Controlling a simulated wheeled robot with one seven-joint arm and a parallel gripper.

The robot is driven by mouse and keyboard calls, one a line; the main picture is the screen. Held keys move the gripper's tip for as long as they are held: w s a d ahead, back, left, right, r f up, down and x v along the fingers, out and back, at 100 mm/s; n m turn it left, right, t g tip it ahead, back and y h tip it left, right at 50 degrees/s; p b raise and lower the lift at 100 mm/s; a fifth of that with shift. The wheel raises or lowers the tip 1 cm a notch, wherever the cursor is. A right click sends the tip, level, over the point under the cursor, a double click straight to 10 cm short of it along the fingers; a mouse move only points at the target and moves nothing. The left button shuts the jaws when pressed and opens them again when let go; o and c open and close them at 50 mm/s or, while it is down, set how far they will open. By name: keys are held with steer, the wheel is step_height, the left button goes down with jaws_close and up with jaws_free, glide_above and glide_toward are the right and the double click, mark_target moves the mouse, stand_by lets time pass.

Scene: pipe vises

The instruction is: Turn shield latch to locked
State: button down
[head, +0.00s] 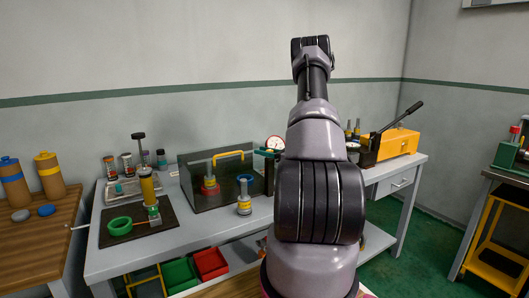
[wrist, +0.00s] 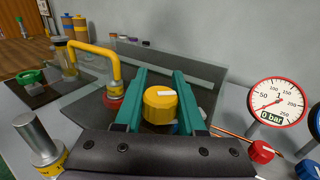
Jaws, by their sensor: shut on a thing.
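A yellow ribbed knob (wrist: 160,104) with a white mark on its top, apparently the shield latch, sits low in the middle of the wrist view. My gripper (wrist: 160,78) has its two teal fingers on either side of the knob and is shut on it. The white mark lies roughly crosswise between the fingers. The clear grey shield (wrist: 205,76) stands behind the fingers, and its yellow bar handle (wrist: 90,48) is at left. In the head view the shield (head: 188,176) is on the grey bench; my arm hides the knob and most of my gripper.
A red-rimmed gauge (wrist: 277,99) reading 0 bar stands close at right, beside a red knob (wrist: 261,151) and a blue-rimmed gauge (wrist: 315,120). A metal cylinder on a yellow base (wrist: 40,145) stands near at left. A yellow box with a lever (head: 397,143) is farther right on the bench.

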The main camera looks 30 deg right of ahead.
steer(key=n+g+y, duration=0.3)
steer(key=g+y, duration=0.1)
steer(key=s+n+g+y, duration=0.1)
steer(key=n+y, duration=0.1)
steer(key=shift+a+n+g+y, duration=0.3)
steer(key=shift+a+g, duration=0.1)
steer(key=shift+s+a+n+g+y, duration=0.15)
steer(key=shift+n+g+y, duration=0.3)
steer(key=shift+n+g, duration=0.4)
steer(key=shift+s+n+g+y, duration=0.15)
steer(key=shift+n+g+y, duration=0.35)
steer(key=shift+g, duration=0.65)
steer(key=shift+s+a+n+g+y, duration=0.15)
steer(key=shift+n+g+y, duration=0.2)
steer(key=shift+n+g, duration=0.55)
steer(key=c, duration=0.5)
jaws_free()
steer(key=v, duration=1)
steer(key=shift+d, duration=0.45)
